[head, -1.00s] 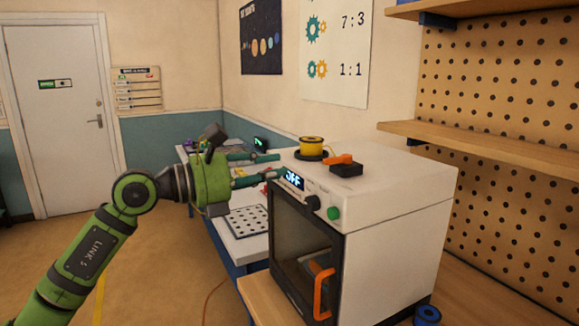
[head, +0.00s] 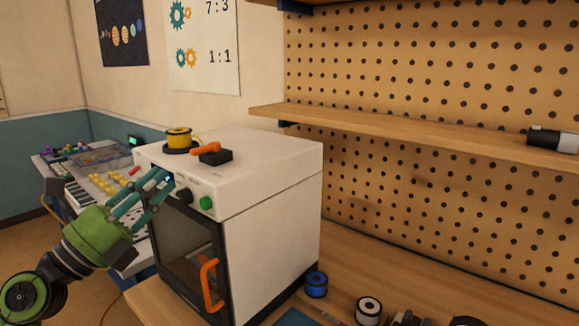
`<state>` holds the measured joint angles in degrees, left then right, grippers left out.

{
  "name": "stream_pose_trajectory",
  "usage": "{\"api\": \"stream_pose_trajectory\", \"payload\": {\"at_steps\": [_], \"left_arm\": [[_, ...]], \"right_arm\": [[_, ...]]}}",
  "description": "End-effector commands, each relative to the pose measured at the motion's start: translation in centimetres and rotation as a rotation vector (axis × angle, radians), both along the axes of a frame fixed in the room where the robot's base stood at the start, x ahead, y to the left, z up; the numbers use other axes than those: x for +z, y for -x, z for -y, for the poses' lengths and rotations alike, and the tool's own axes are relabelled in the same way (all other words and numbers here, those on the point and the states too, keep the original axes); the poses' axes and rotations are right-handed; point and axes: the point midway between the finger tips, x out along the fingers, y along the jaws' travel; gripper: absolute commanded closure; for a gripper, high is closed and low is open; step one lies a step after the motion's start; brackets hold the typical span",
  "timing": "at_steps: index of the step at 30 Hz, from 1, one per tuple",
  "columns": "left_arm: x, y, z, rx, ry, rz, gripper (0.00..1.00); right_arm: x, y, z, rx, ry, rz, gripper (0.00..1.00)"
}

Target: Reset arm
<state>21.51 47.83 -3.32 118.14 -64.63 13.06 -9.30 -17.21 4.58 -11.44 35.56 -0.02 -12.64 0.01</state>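My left arm comes in from the lower left. Its gripper (head: 162,186) is in front of the upper left of a white oven-like machine (head: 272,205), near its small display. The two teal fingers are apart with nothing seen between them; whether a fingertip touches the machine I cannot tell. The machine has a dark window, an orange handle (head: 211,285) and a green knob (head: 206,203). Its door looks closed. My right gripper is not in view.
On the machine lie a yellow spool (head: 179,139) and an orange and black item (head: 213,154). A blue spool (head: 316,284) and a white spool (head: 368,310) stand on the wooden bench. A shelf (head: 420,131) crosses the pegboard. A cluttered table (head: 62,160) stands behind.

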Motion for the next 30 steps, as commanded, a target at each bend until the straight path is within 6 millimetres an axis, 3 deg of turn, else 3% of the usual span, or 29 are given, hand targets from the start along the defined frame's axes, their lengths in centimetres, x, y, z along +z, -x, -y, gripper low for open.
{"api": "stream_pose_trajectory", "payload": {"at_steps": [1, 5, 10, 14, 15, 18, 21, 24, 30], "left_arm": [[-1.7, 0.0, -0.4, -0.008, 0.194, -0.069, 0.74], [-7.4, -0.4, -3.5, 0.06, 0.692, -0.28, 0.74], [-19.7, 1.0, -6.8, 0.265, 1.226, -0.617, 0.74], [-29.0, 4.4, -6.9, 0.454, 1.507, -0.864, 0.74], [-31.7, 5.9, -6.5, 0.516, 1.581, -0.941, 0.74], [-37.4, 10.1, -5.1, 0.671, 1.73, -1.122, 0.74], [-41.3, 14.1, -3.4, 0.801, 1.828, -1.274, 0.74], [-44.0, 17.7, -1.7, 0.914, 1.894, -1.401, 0.74], [-47.0, 24.0, 1.4, 1.105, 1.968, -1.613, 0.74]], "right_arm": [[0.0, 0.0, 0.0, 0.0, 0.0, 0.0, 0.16], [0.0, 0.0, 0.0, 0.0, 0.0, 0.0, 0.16], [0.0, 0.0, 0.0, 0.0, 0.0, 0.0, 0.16], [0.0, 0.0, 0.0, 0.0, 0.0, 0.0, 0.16], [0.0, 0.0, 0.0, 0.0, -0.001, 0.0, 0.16], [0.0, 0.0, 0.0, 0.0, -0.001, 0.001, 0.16], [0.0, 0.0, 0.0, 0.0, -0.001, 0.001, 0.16], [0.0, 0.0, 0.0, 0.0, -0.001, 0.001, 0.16], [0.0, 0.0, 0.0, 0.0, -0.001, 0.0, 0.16]]}}
